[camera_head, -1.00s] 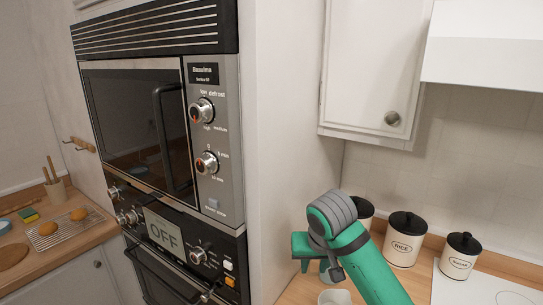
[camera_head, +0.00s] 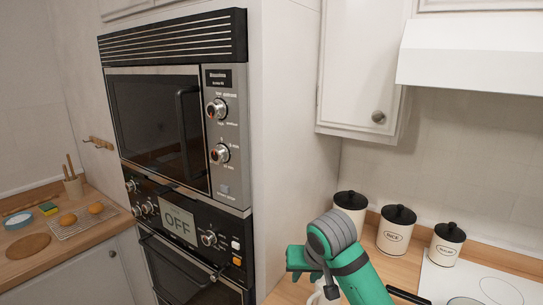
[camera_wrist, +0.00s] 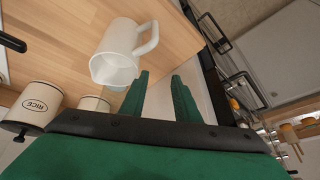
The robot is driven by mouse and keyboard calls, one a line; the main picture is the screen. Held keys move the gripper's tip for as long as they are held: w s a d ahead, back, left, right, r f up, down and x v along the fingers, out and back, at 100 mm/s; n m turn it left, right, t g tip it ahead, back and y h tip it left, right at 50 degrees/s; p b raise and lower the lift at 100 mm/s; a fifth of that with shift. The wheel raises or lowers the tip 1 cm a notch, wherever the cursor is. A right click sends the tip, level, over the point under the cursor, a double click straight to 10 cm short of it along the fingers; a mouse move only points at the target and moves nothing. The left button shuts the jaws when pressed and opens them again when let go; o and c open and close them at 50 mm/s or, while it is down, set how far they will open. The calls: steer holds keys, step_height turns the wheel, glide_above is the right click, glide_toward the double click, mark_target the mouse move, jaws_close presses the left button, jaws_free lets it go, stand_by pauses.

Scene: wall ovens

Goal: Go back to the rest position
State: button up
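My green gripper (camera_head: 300,262) is in the lower middle of the head view, right of the oven column and in front of the canisters. In the wrist view its two fingers (camera_wrist: 160,76) stand apart with nothing between them, so it is open and empty. A white mug (camera_wrist: 117,58) is on the wooden counter, beside the fingers in the wrist view and apart from them. In the head view the mug is mostly hidden behind my gripper.
The wall oven (camera_head: 160,125) is closed, and the lower oven's display (camera_head: 178,222) reads OFF. White canisters (camera_head: 394,232) line the right counter beside a white hob (camera_head: 485,285). A wall cabinet (camera_head: 360,70) hangs above. Rolls on a rack (camera_head: 85,221) lie on the left counter.

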steer(key=w+a+f+t+y, duration=0.1)
steer(key=a+f+t+y, duration=0.2)
steer(key=a, duration=0.5)
steer(key=w+a+f+t+y, duration=0.1)
steer(key=a+f+y, duration=0.2)
steer(key=a+f, duration=0.35)
steer(key=s+a+f+m+t+h, duration=0.1)
steer(key=s+a+f+m+t, duration=0.3)
steer(key=s+a+f, duration=0.3)
steer(key=s+d+f+m+t+h, duration=0.1)
steer(key=s+d+f+h, duration=0.3)
steer(key=s, duration=0.7)
steer(key=s+d+f+h, duration=0.1)
steer(key=s+d+f, duration=0.3)
steer(key=s, duration=0.7)
steer(key=s+d+r+n, duration=0.1)
steer(key=s+d+n, duration=0.1)
steer(key=s, duration=0.7)
steer(key=s+d+r+n+t+h, duration=0.1)
steer(key=s+d+r+n, duration=0.1)
steer(key=s, duration=0.7)
steer(key=shift+d+r+n, duration=0.25)
steer(key=shift+d+n, duration=0.1)
steer(key=shift+n, duration=0.15)
